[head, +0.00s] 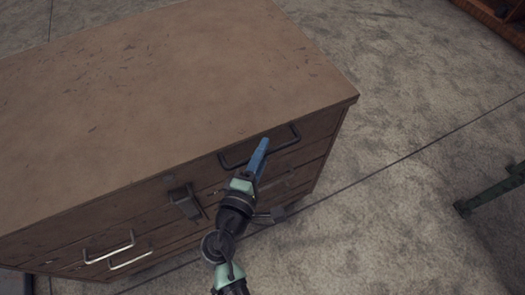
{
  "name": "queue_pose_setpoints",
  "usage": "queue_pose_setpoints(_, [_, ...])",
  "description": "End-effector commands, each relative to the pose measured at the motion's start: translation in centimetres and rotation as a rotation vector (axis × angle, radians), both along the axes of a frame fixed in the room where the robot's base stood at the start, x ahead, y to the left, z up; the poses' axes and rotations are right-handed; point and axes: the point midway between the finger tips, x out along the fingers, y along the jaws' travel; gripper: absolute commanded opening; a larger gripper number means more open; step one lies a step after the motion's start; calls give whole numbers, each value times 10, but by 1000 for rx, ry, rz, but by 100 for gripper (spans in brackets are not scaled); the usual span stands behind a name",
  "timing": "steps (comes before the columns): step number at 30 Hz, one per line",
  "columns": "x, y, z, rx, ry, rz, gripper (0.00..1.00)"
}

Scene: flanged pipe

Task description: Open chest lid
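A large brown chest (160,90) with a flat, scuffed lid fills the left half of the head view. Its lid looks shut. A dark bar handle (287,143) is on the upper right of its front face. My gripper (262,146) comes up from below, and its blue fingers overlap the middle of this handle in the picture. I cannot tell whether they touch or grip it. The fingers show as one narrow blue shape, so any gap between them is hidden. A dark latch (185,201) is on the front, left of my gripper.
Two pale bar handles, an upper one (108,248) and a lower one (130,260), are at the front's lower left. Bare concrete floor (410,120) lies to the right. A green metal beam (490,194) is at the right edge. A brown wooden object (498,18) is at the top right.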

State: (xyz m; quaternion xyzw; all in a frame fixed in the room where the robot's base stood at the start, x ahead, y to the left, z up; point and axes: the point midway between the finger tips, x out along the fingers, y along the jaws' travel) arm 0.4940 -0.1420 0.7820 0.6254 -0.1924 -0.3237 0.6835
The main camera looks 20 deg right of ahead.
Motion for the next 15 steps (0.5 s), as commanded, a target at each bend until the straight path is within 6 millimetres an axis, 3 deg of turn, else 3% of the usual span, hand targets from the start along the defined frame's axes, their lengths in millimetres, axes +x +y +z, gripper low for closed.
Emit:
queue_pose_setpoints(1, [0, 0, 0, 0, 0, 0, 18])
queue_pose_setpoints(4, [0, 0, 0, 0, 0, 0, 0])
queue_pose_setpoints(15, [0, 0, 0, 0, 0, 0, 0])
